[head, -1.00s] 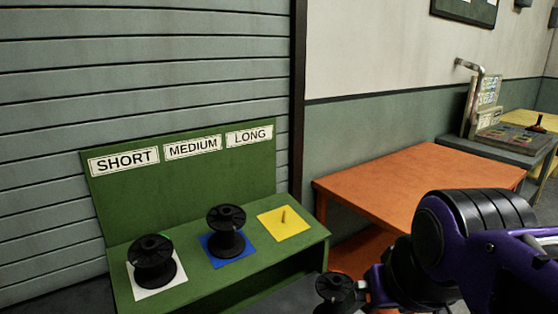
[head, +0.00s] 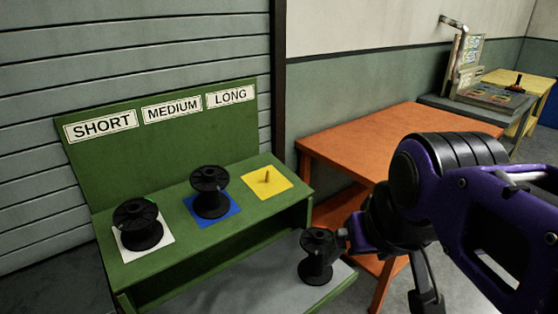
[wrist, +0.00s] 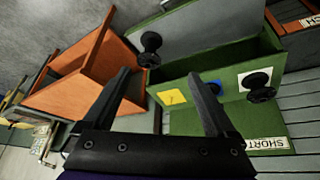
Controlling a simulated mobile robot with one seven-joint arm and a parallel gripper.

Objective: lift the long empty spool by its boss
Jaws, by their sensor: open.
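A black spool (head: 317,255) stands upright on a grey surface in front of the green bench and looks bare of winding. I take it as the long empty spool. It also shows in the wrist view (wrist: 151,45), ahead of and between my fingers in the picture. My gripper (wrist: 161,74) is open with nothing between its fingers. In the head view my arm's dark end is close to the spool's right side; whether it touches cannot be told there. The spool's boss is too small to make out.
The green bench (head: 240,232) holds one spool (head: 140,226) on a white square and another (head: 210,193) on a blue square. The yellow square (head: 278,185) under LONG has only a peg. An orange table (head: 390,135) stands to the right.

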